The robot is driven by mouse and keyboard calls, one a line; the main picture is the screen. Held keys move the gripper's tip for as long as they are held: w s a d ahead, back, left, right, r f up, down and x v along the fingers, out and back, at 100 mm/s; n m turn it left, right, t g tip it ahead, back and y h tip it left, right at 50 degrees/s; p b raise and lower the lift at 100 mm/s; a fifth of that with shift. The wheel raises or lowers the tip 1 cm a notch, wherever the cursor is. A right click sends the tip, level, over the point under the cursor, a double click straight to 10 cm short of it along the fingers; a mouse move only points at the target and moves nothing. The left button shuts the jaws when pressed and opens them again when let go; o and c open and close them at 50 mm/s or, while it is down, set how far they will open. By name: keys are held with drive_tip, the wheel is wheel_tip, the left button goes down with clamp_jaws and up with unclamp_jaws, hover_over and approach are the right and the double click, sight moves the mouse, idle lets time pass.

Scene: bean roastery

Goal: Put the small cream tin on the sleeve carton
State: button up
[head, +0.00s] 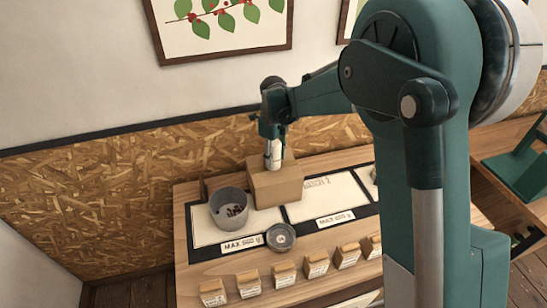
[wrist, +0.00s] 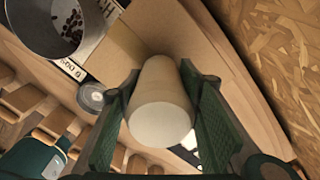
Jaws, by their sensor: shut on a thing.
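The small cream tin (wrist: 160,105) is between the two green fingers of my gripper (wrist: 160,118) in the wrist view. In the head view the tin (head: 272,152) shows upright below my gripper (head: 271,135), which is shut on it. The brown sleeve carton (head: 276,188) stands under the tin at the back of the table. The carton's top (wrist: 175,38) is beyond the tin in the wrist view. The tin's lower end is at or just above the carton's top; I cannot tell whether they touch.
A grey metal bin (head: 229,208) with dark beans stands left of the carton. A round grey dish (head: 281,238) lies in front. Several small tan bags (head: 284,272) line the table's front edge. A white panel (head: 328,195) to the right is mostly clear. The chipboard wall (head: 100,205) is close behind.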

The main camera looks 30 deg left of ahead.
drive_tip(key=shift+f, duration=0.2)
drive_tip(key=o, duration=1)
drive_tip(key=shift+r, duration=0.15)
wheel_tip(320, 180, up, 12)
drive_tip(key=shift+r, duration=0.1)
idle(0.6)
drive_tip(key=shift+d, duration=0.1)
